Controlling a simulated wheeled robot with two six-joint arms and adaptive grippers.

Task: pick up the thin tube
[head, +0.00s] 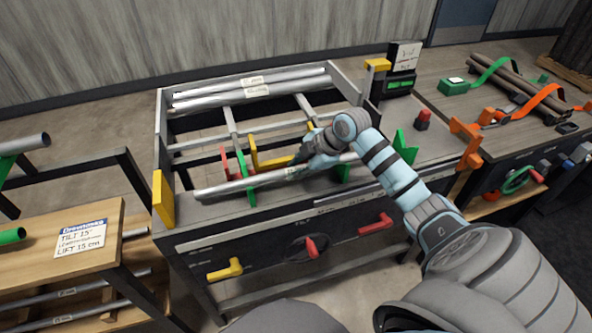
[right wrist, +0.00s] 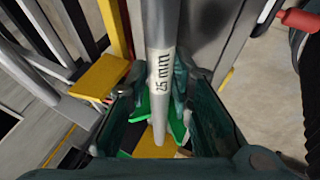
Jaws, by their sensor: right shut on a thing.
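A thin grey tube (head: 238,185) lies lengthwise along the front of the grey bench in the head view, crossing the green supports. Its "25 mm" label shows in the right wrist view, where the tube (right wrist: 164,30) runs between the fingers. My right gripper (head: 297,168) reaches over the bench and is shut on this tube near its middle. In the right wrist view the gripper (right wrist: 163,90) has a dark green finger on each side of the tube. I cannot tell whether the tube is clear of its supports. My left gripper is out of view.
Two more labelled tubes (head: 250,88) lie at the back of the bench frame. Green (head: 243,165), red (head: 225,160) and yellow (head: 160,200) parts stand around the tube. A wooden bench (head: 110,235) is at left; another bench with strapped tubes (head: 515,80) is at right.

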